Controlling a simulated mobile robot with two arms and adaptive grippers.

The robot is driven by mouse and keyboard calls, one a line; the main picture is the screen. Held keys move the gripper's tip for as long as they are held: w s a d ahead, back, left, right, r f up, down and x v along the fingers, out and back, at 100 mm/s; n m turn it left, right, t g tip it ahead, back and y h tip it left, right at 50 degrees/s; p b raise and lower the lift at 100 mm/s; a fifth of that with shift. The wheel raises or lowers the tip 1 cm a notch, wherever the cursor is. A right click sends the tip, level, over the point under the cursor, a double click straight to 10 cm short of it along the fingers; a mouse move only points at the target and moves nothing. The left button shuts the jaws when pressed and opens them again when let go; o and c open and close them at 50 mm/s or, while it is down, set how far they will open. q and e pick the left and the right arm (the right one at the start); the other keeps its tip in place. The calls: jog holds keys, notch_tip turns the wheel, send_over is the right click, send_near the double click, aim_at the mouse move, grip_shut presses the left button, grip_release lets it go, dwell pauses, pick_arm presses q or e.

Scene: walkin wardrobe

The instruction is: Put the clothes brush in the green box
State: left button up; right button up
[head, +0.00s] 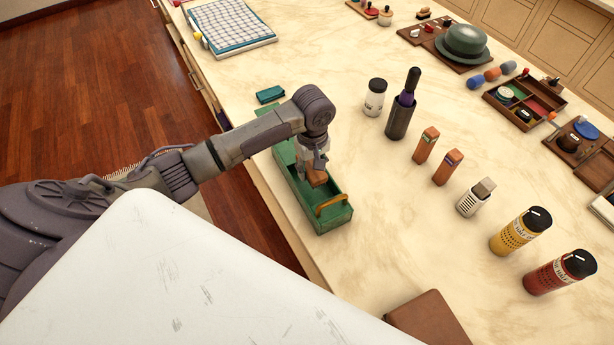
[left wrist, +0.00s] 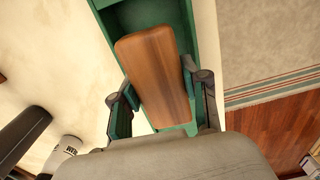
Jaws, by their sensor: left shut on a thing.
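The green box (head: 338,220) is a long open box near the left edge of the counter, with a tan wooden piece at its near end. My left gripper (head: 312,172) points down over the box and is shut on the clothes brush (head: 317,178). The brush is a brown wooden block. In the left wrist view the brush (left wrist: 155,75) lies between the two fingers, with the green box (left wrist: 207,40) behind it. I cannot tell whether the brush touches the box floor. My right gripper is not in view.
A small teal case (head: 270,94) lies beyond the box. To the right stand a white-labelled jar (head: 375,98), a dark holder (head: 400,118), two wooden blocks (head: 425,145), a grater-like item (head: 475,198) and yellow (head: 520,231) and red (head: 559,273) cans. A brown case (head: 428,320) lies at the front.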

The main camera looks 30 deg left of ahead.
pick_arm(q)
notch_tip(320, 180, down, 7)
jog(key=shift+f, duration=0.15)
jog(key=shift+f, duration=0.15)
jog(key=o, duration=0.9)
jog(key=shift+o, duration=0.2)
notch_tip(320, 180, up, 12)
jog(key=shift+r, duration=0.2)
